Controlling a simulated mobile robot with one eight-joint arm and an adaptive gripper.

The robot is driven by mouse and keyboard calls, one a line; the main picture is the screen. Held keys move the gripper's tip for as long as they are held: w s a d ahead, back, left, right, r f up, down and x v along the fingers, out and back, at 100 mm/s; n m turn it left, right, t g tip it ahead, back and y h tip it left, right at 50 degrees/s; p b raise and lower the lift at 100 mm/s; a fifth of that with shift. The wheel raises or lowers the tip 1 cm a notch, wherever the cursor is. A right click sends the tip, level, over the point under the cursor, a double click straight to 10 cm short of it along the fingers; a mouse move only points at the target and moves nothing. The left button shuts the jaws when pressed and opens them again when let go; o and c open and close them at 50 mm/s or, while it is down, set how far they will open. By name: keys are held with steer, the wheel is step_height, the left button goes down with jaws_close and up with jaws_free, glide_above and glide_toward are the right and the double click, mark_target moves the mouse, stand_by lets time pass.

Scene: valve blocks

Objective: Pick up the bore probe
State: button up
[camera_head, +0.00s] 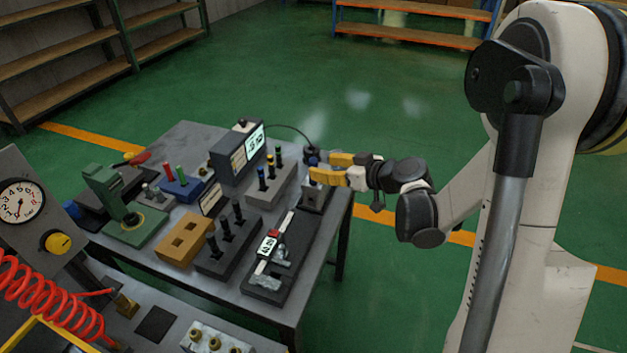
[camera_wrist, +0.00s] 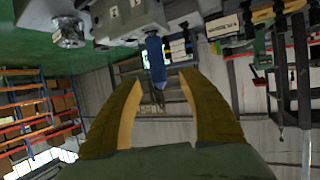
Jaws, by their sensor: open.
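The bore probe (camera_head: 312,157) appears to be the dark and blue upright piece at the table's right edge, joined by a thin black cable to a grey display unit (camera_head: 240,152). It stands at a grey block (camera_head: 315,197), and my fingers partly hide it. In the wrist view, a blue piece (camera_wrist: 155,62), likely the probe's handle, shows between and beyond the fingertips. My gripper (camera_head: 335,168) is open, its yellow fingers pointing left at the probe. In the wrist view, the gripper's fingers (camera_wrist: 160,85) are apart with nothing clearly held. I cannot tell whether they touch the probe.
Left of the gripper, the table (camera_head: 190,132) carries a block with colour-topped pins (camera_head: 272,186), a caliper on a dark tray (camera_head: 272,245), a black-pin block (camera_head: 230,242), a tan block (camera_head: 185,240) and a green stand (camera_head: 120,205). Green floor (camera_head: 400,285) lies open to the right.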

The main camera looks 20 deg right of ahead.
mark_target(317, 166)
steer(key=b+x, duration=0.2)
steer(key=x, duration=0.2)
steer(key=shift+d+f, duration=0.1)
steer(key=shift+f, duration=0.15)
steer(key=shift+w+a, duration=0.25)
steer(key=shift+w, duration=0.1)
steer(key=shift+s, duration=0.1)
jaws_close()
